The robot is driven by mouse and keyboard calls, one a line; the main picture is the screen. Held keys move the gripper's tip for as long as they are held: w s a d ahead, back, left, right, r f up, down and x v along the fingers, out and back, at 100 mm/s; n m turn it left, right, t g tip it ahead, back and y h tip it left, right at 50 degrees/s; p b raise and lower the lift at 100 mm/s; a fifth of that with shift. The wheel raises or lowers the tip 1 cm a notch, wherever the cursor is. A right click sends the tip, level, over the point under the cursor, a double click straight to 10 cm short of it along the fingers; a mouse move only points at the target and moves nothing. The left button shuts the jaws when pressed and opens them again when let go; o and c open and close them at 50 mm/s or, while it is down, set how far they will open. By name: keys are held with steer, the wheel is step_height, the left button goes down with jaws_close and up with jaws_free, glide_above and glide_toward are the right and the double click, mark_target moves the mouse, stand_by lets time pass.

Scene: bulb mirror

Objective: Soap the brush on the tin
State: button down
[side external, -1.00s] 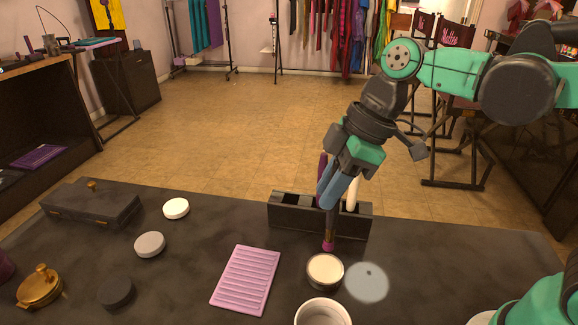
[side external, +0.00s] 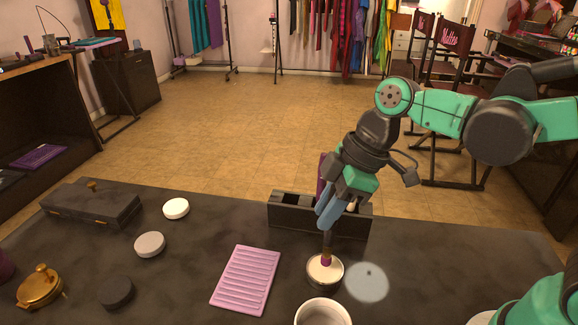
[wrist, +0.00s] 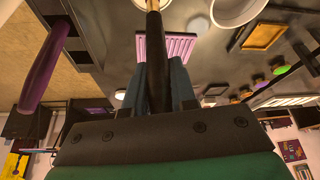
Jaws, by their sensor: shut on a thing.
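My gripper (side external: 331,208) is shut on a dark-handled brush (side external: 327,243), which points downward with a slight tilt. The brush's purple head is at the cream surface of the round tin (side external: 313,279) and appears to touch it; the exact contact is too small to tell. In the wrist view, the brush (wrist: 155,50) runs up between my two blue fingers (wrist: 158,88), with a gold band near its far end. Its tip is at the top edge there.
A dark rack (side external: 289,213) with a purple handle stands behind. A pink ridged pad (side external: 246,280) lies left of the tin, a white cup (side external: 323,312) in front. A pale disc (side external: 366,283) is on the right. Several round pucks and a dark box (side external: 95,208) lie further left.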

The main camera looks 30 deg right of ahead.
steer(key=shift+f, duration=0.6)
stand_by(1.3)
steer(key=shift+r, duration=3.55)
steer(key=shift+f, duration=3.55)
steer(key=shift+r, duration=0.15)
